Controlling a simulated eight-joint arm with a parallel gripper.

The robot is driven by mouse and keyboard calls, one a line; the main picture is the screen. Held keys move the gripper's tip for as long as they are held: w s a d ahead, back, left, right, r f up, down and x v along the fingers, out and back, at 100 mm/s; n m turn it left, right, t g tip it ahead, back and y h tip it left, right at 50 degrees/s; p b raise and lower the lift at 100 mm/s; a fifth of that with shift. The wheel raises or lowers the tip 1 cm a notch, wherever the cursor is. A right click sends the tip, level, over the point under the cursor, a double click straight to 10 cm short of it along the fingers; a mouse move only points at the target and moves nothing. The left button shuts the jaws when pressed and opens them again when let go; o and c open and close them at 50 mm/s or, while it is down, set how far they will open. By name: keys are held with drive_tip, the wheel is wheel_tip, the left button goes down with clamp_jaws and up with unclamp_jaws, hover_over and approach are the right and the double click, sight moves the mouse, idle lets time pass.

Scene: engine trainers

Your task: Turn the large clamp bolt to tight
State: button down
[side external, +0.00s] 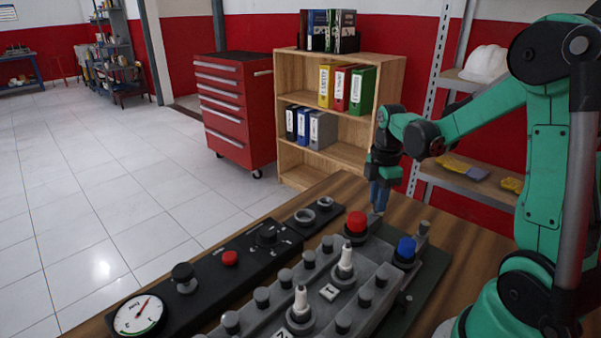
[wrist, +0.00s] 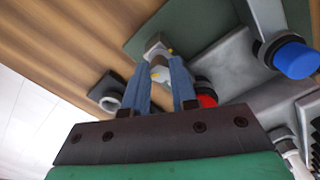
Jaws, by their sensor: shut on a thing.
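The large clamp bolt appears to be the grey bolt head (wrist: 155,44) with small yellow marks, at the end of the engine trainer (side external: 430,268) in the wrist view. My gripper (wrist: 161,62) has its two blue fingers shut on this bolt head, one on each side. In the side external view my gripper (side external: 378,207) points down at the far end of the trainer, beyond the red cap (side external: 356,222). There the fingers and the trainer's parts hide most of the bolt. I cannot tell how far the bolt is turned.
The blue cap (side external: 405,248) and white-tipped plugs (side external: 345,258) stand close by on the trainer. A black panel (side external: 250,262) with a gauge (side external: 138,315), knobs and a ring socket (wrist: 112,101) lies alongside. Bare wooden table (side external: 340,188) is free at the far end.

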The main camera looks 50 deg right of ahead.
drive_tip(key=m, duration=0.8)
drive_tip(key=shift+m, duration=0.3)
drive_tip(key=m, duration=0.3)
drive_tip(key=shift+m, duration=0.3)
drive_tip(key=m, duration=1.7)
drive_tip(key=shift+m, duration=0.4)
